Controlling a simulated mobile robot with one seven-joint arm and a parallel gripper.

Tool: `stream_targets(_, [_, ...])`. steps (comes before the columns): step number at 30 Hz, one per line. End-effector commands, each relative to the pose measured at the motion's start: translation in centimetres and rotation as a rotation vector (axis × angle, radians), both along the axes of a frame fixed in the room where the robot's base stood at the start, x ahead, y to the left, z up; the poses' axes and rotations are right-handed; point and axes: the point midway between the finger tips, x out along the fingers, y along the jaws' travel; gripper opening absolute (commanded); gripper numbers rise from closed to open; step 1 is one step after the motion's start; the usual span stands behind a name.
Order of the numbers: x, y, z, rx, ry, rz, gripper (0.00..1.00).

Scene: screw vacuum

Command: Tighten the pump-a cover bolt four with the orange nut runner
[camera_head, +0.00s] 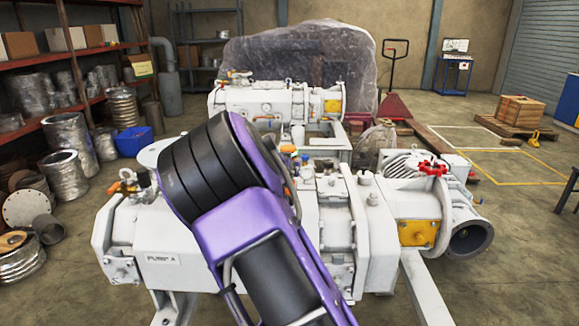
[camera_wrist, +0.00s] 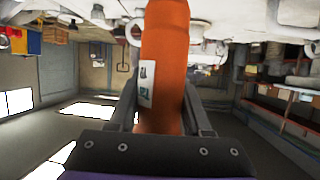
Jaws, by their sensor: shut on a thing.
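The orange nut runner (camera_wrist: 165,35) fills the middle of the wrist view, with a pale label on its side. My gripper (camera_wrist: 161,88) is shut on it, one dark finger on each side. The runner's far end runs out of the top of the wrist view, so I cannot tell whether it touches a bolt. The white pump marked PUMP A (camera_head: 160,258) stands in front of me in the head view. My purple and black arm covers its middle and hides my gripper there. I cannot make out cover bolt four.
A second white machine (camera_head: 270,103) stands behind the pump, before a plastic-wrapped bulk (camera_head: 300,60). A red valve handle (camera_head: 433,168) sticks up at the pump's right. Shelves (camera_head: 70,60) with metal parts line the left. The floor at the right is mostly open, with a wooden crate (camera_head: 521,108) on a pallet.

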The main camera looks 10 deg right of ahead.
Motion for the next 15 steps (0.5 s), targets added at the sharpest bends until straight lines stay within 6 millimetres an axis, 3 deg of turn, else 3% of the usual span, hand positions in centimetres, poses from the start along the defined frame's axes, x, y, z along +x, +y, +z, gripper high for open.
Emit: stream_targets(15, [0.0, 0.0, 3.4, -0.001, -0.003, 0.001, 0.0])
